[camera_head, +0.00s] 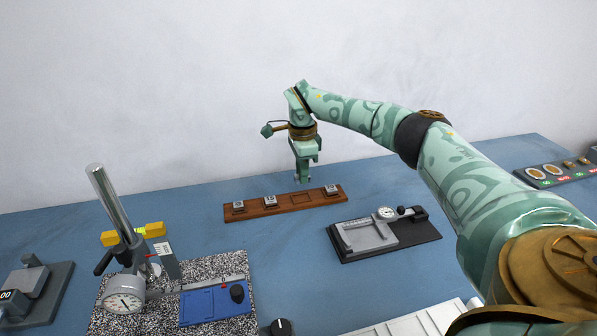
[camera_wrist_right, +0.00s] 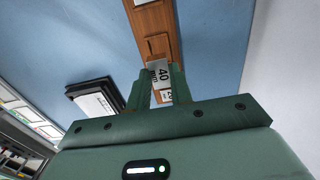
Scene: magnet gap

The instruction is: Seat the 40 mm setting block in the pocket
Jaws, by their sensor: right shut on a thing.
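My right gripper (camera_head: 303,180) hangs pointing down just above and behind a brown wooden rack (camera_head: 248,210), near the rack's empty recess (camera_head: 301,198). In the right wrist view its fingers (camera_wrist_right: 159,88) are shut on a grey block marked 40 mm (camera_wrist_right: 159,72). In the wrist view the block appears over the rack (camera_wrist_right: 150,20); how far above it is I cannot tell. In the head view the held block is too small to make out. My left gripper is not in view.
Small marked blocks sit in the rack at left (camera_head: 238,205), mid-left (camera_head: 270,200) and right (camera_head: 332,190). A caliper-like device on a black base (camera_head: 385,232) stands right of the rack. A dial stand (camera_head: 124,302) with a blue fixture (camera_head: 208,307) is at front left on a speckled plate.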

